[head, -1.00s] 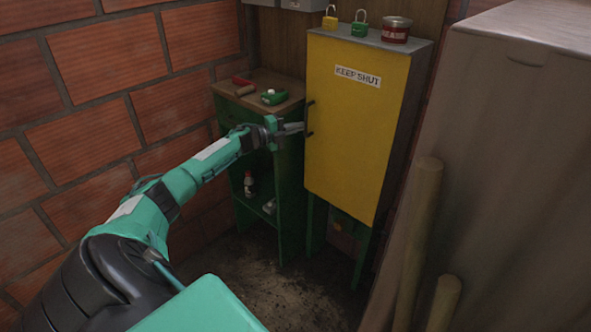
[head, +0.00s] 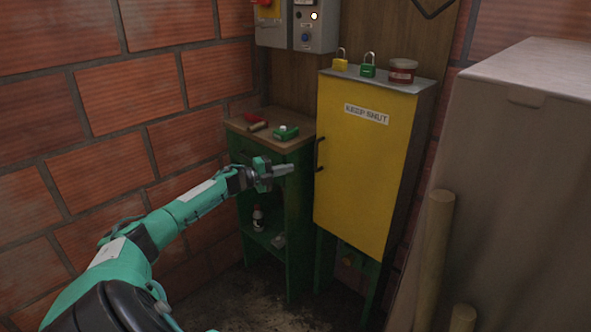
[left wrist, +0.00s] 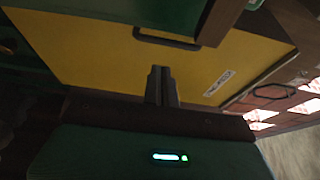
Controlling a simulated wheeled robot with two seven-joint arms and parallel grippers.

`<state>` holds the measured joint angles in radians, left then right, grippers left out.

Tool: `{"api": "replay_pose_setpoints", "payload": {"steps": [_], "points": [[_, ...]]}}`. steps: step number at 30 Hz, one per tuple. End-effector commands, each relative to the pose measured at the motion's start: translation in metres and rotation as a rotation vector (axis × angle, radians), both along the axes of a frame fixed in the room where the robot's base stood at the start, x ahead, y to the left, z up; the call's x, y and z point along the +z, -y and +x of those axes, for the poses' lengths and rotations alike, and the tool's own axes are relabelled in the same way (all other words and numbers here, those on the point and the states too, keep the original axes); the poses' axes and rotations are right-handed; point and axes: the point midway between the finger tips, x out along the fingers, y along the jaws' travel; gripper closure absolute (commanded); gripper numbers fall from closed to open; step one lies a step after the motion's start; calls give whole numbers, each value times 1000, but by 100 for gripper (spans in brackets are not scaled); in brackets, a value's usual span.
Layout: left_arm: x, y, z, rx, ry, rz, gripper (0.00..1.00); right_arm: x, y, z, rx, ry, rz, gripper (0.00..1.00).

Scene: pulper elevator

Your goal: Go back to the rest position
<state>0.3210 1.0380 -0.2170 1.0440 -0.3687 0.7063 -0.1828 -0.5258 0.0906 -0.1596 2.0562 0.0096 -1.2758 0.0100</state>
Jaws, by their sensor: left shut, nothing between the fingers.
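My left gripper (head: 284,170) is shut and empty, in front of the green shelf stand and a little left of the yellow cabinet. In the left wrist view its closed fingers (left wrist: 161,86) point toward the yellow door, apart from the handle. The yellow cabinet (head: 362,170) is closed, with a "KEEP SHUT" label and a dark handle (head: 319,155) on its left edge. The handle also shows in the left wrist view (left wrist: 166,40). My right gripper is not in view.
The green stand (head: 297,225) holds small items on its wooden top and lower shelf. Two padlocks (head: 367,68) and a red tin (head: 402,71) stand on the cabinet. A control box (head: 316,30) hangs above. A brick wall (head: 130,100) bounds the left, a large brown box (head: 520,180) the right.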

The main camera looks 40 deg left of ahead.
Motion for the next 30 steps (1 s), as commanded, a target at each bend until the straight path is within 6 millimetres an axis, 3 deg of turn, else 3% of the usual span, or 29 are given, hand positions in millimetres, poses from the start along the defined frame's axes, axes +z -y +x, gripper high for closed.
{"api": "replay_pose_setpoints", "payload": {"steps": [9,23,26,30], "points": [[-1,-21,-33,0,-2,1,100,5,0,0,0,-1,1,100],[-2,-24,-40,2,-2,-5,100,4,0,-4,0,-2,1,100],[-20,-11,-37,21,-19,-37,100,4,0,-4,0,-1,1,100],[-79,32,-33,106,-89,-153,100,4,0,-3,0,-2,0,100]]}}
